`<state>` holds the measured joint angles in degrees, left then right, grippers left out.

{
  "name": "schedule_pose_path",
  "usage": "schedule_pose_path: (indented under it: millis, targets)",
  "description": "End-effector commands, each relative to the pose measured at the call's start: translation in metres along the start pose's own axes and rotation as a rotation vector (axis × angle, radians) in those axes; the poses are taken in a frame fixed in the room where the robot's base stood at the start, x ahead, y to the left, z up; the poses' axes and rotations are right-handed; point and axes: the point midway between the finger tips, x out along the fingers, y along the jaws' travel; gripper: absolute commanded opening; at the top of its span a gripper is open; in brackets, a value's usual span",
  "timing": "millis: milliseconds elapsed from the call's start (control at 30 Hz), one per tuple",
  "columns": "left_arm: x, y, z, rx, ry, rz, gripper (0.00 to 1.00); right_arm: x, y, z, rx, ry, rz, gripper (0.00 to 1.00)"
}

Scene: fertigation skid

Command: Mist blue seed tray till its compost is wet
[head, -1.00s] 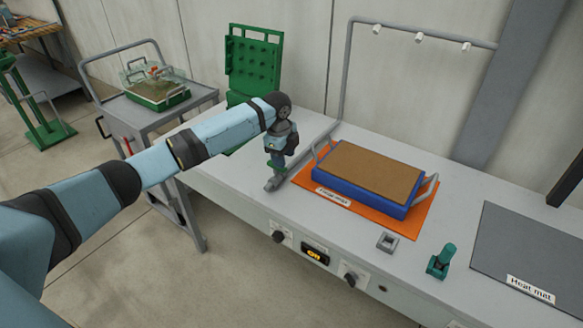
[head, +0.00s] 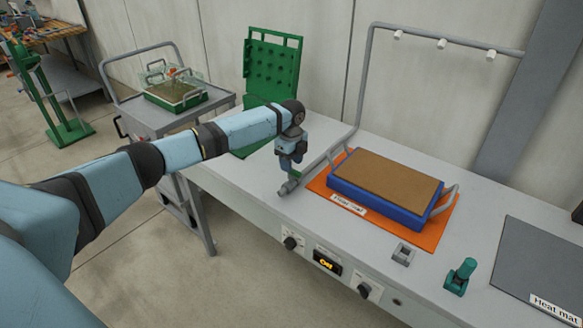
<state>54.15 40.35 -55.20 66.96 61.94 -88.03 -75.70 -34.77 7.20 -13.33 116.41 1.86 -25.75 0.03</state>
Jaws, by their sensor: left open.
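The blue seed tray (head: 375,203) sits on an orange mat (head: 433,232) on the bench. Its compost (head: 388,180) is an even light brown and no spray shows over it. A grey pipe frame (head: 372,75) rises behind the tray and carries three white nozzles (head: 442,44). My left gripper (head: 288,168) is open and points down, just above a grey pipe fitting (head: 288,187) left of the mat. A small green part shows beside the fingertips, mostly hidden; I cannot tell whether they touch it. My right gripper is out of view.
The bench front has two black knobs (head: 291,243) and a lit orange display (head: 327,263). A small grey socket (head: 403,254) and a teal object (head: 460,277) stand near the front edge. A heat mat (head: 540,260) lies right. A trolley (head: 150,118) holds a green tray.

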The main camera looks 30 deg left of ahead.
Motion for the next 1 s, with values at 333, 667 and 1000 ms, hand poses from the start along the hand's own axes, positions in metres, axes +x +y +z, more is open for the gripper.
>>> schedule_pose_path:
  millis: [333,667,1000]
  targets:
    - [0.023,0.0,0.0,-0.001,0.0,-0.001,0.45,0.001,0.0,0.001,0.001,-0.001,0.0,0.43]
    - [0.023,0.0,0.0,-0.001,0.0,-0.001,0.12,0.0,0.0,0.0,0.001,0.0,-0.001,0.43]
    - [0.021,0.0,0.0,-0.018,0.001,-0.001,0.0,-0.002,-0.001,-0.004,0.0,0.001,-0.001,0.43]
